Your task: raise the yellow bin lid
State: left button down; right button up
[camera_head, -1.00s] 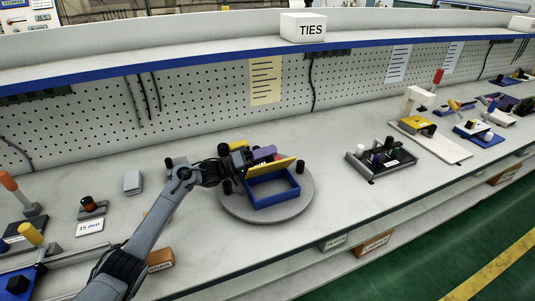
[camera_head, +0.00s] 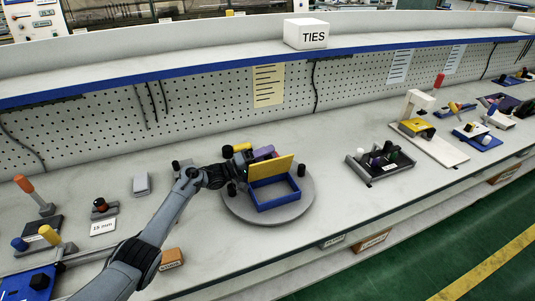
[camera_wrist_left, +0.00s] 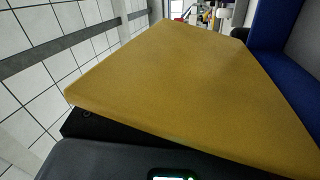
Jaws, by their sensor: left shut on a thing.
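The blue bin (camera_head: 275,199) stands open-topped on a round grey turntable (camera_head: 237,208) on the bench. Its yellow lid (camera_head: 272,168) is raised, tilted steeply up along the bin's far side, and the bin's front opening shows. My left gripper (camera_head: 241,170) reaches in from the left and is shut on the lid near its left end; its fingertips are partly hidden. In the left wrist view the yellow lid (camera_wrist_left: 195,85) fills the middle, close to the gripper, with the blue bin wall (camera_wrist_left: 283,65) at right. My right gripper is not in view.
Purple and dark pieces (camera_head: 263,152) sit behind the lid. A dark rack (camera_head: 383,164) of bottles stands to the right. A grey block (camera_head: 141,184) lies to the left. Bench space in front of the turntable is clear. A pegboard wall (camera_head: 200,100) rises behind.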

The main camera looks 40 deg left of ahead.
pick_arm(q)
jog(key=c, duration=0.8)
grip_release()
jog(key=shift+c, duration=0.2)
jog(key=shift+s, duration=0.1)
jog(key=shift+s+a, duration=0.2)
jog(key=s+a+p, duration=0.3)
jog(key=s+a, duration=0.3)
jog(key=s, duration=0.4)
jog(key=shift+s+a+f+p, duration=0.15)
jog(key=shift+s+a+p, duration=0.15)
